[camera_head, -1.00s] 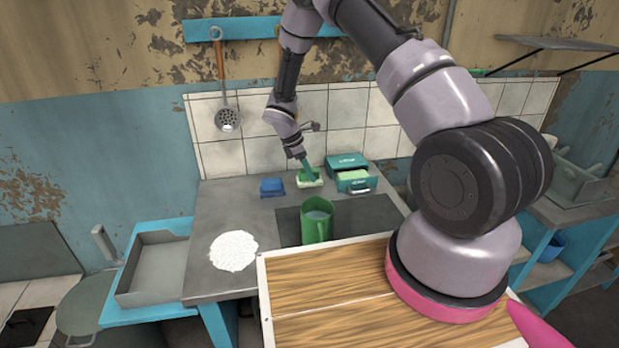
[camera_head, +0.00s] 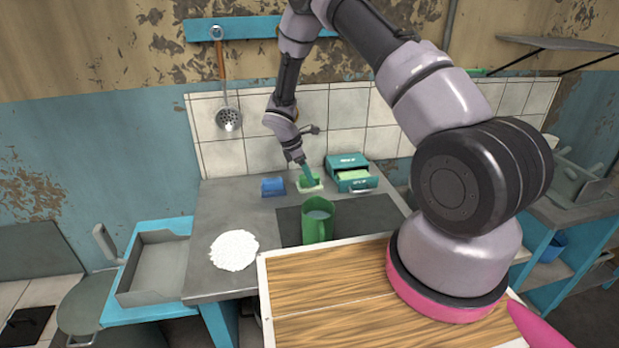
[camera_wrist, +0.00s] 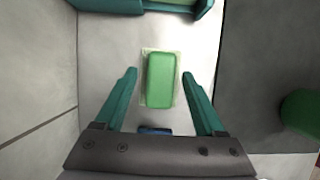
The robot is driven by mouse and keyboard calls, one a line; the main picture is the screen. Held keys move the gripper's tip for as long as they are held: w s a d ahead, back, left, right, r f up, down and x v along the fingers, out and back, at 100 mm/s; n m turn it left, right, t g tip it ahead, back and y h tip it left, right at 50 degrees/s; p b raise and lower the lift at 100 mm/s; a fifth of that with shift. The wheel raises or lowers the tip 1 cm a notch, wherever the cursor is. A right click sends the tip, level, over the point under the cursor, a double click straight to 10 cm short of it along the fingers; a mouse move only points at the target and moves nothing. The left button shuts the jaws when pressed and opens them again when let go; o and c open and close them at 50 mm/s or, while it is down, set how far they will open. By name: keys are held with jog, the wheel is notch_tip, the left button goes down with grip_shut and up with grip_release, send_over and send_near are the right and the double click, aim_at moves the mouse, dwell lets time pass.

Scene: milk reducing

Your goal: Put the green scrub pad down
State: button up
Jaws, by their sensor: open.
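The green scrub pad (camera_wrist: 160,80) lies on a pale, thin rectangular base on the grey counter. In the wrist view it sits between and just beyond the tips of my gripper (camera_wrist: 158,76), with a gap on each side. My gripper's teal fingers are open and hold nothing. In the head view the pad (camera_head: 309,184) is at the back of the counter, with my gripper (camera_head: 309,176) right above it, partly covering it.
A teal box (camera_head: 347,163) with an open drawer stands right of the pad, and a blue block (camera_head: 273,187) stands left. White powder (camera_head: 233,250) lies at the front left.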

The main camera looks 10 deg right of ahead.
jog(key=v, duration=1.1)
jog(key=s+d+r+m+t+y, duration=0.1)
jog(key=s+d+r+m, duration=0.2)
jog(key=r, duration=0.6)
jog(key=s+d+r+m+y, duration=0.15)
jog(key=s+r+m, duration=0.25)
jog(key=r, duration=0.4)
jog(key=s+d+r+m+t+y, duration=0.1)
jog(key=s+d+r+m, duration=0.25)
jog(key=r, duration=0.55)
jog(key=s+r+m+t+y, duration=0.1)
jog(key=s+r+m, duration=0.2)
jog(key=s, duration=0.3)
jog(key=s+d+r+m+t+y, duration=0.1)
jog(key=s+r+m+t, duration=0.1)
jog(key=s+r+m, duration=0.2)
jog(key=s+d+r+m+t+y, duration=0.1)
jog(key=s+r+m+t, duration=0.1)
jog(key=s, duration=0.7)
jog(key=r+m, duration=0.1)
jog(key=m, duration=0.1)
jog(key=shift+s+d+r+m, duration=0.2)
jog(key=shift+s+r+m, duration=0.1)
jog(key=shift+r+m, duration=0.05)
